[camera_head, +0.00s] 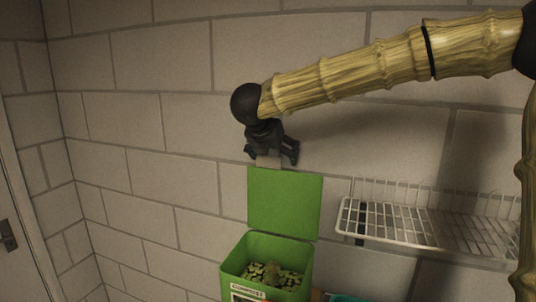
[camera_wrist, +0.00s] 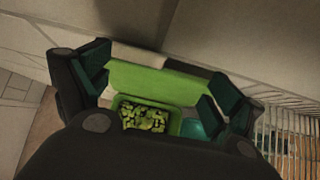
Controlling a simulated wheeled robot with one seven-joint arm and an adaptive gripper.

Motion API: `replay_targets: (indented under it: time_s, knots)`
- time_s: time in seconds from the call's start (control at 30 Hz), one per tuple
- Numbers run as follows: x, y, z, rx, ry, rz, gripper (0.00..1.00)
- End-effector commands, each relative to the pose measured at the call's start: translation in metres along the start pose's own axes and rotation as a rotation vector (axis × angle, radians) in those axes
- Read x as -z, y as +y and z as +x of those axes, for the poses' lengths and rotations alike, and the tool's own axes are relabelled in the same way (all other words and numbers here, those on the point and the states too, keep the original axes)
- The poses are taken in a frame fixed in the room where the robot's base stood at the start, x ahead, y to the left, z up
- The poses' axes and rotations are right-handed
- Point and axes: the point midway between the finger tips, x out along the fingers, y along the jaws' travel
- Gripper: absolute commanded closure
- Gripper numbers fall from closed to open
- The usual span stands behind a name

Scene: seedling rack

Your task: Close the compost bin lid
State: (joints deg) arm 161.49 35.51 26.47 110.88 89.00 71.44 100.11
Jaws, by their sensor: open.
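The green compost bin (camera_head: 262,268) stands at the bottom centre of the head view, with green and pale scraps inside and a white label on its front. Its green lid (camera_head: 285,203) stands upright, open, at the back of the bin near the wall. My gripper (camera_head: 273,160) is open just above the lid's top edge, pointing down. In the wrist view, the lid (camera_wrist: 160,80) lies between the two spread fingers of my gripper (camera_wrist: 150,88), and the bin (camera_wrist: 172,116) with its scraps shows below it. I cannot tell whether the fingers touch the lid.
A white wire shelf (camera_head: 430,222) is fixed to the wall right of the lid. The grey block wall (camera_head: 150,140) is close behind the bin. A teal thing (camera_head: 345,298) shows partly at the bottom, right of the bin. A door (camera_head: 12,235) is at far left.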

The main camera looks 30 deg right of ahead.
Motion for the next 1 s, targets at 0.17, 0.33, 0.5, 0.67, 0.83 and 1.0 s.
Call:
replay_targets:
  time_s: [0.17,0.33,0.5,0.67,0.83,1.0]
  knots:
    - [-0.007,0.033,0.052,0.022,0.020,-0.018,0.07]
    - [-0.007,0.045,0.074,0.028,0.028,-0.024,0.07]
    - [-0.009,0.038,0.068,0.024,0.024,-0.020,0.07]
    - [-0.009,0.037,0.067,0.025,0.024,-0.019,0.22]
    - [-0.008,0.036,0.067,0.026,0.025,-0.019,0.53]
    - [-0.008,0.036,0.068,0.026,0.025,-0.018,0.72]
